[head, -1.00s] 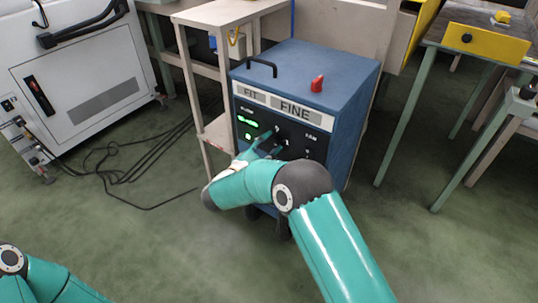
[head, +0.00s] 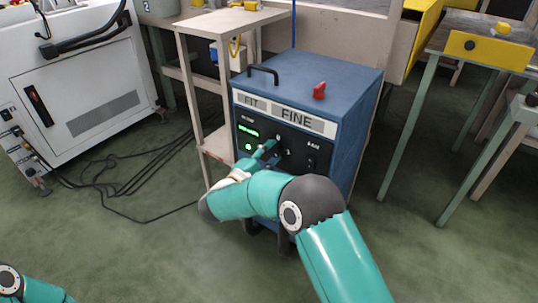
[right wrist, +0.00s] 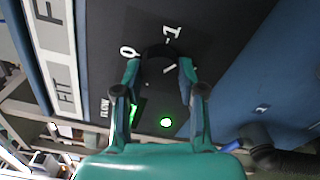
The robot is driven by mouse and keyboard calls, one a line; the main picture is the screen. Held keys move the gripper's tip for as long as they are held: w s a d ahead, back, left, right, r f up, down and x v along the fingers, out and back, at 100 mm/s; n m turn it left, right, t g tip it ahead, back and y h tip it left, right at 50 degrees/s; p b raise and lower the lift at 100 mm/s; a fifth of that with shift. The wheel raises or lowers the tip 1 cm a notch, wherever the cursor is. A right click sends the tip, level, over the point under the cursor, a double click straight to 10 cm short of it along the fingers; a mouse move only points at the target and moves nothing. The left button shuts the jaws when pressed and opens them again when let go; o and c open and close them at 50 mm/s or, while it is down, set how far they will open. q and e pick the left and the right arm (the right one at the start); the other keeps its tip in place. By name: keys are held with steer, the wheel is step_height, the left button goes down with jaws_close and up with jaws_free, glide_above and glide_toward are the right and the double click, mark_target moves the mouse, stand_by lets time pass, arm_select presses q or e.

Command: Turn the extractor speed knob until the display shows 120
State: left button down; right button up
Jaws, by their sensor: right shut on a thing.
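The extractor is a blue box (head: 358,120) with FIT and FINE labels and a dark front panel. Its green-lit display (head: 248,132) sits at the panel's upper left; its digits are too small to read. My right gripper (head: 275,147) is at the panel, right of the display. In the right wrist view its two fingers (right wrist: 160,66) are shut on the dark round knob (right wrist: 160,51), one on each side, with the marks 0 and -1 beside it. The display (right wrist: 134,115) shows there only in part, behind a finger. My left gripper is out of view.
A red piece (head: 319,91) and a black handle (head: 263,70) are on top of the box. A pale wooden stand (head: 205,100) is close at its left, a green-legged table (head: 408,125) at its right. Cables (head: 125,180) lie on the floor at left.

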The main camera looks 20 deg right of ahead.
steer(key=shift+s+d+f, duration=0.15)
steer(key=shift+f, duration=0.05)
steer(key=o, duration=1.1)
steer(key=shift+r, duration=0.1)
steer(key=shift+o, duration=0.2)
steer(key=shift+a, duration=0.2)
steer(key=v, duration=1.1)
steer(key=shift+s+a, duration=0.25)
steer(key=shift+s, duration=0.05)
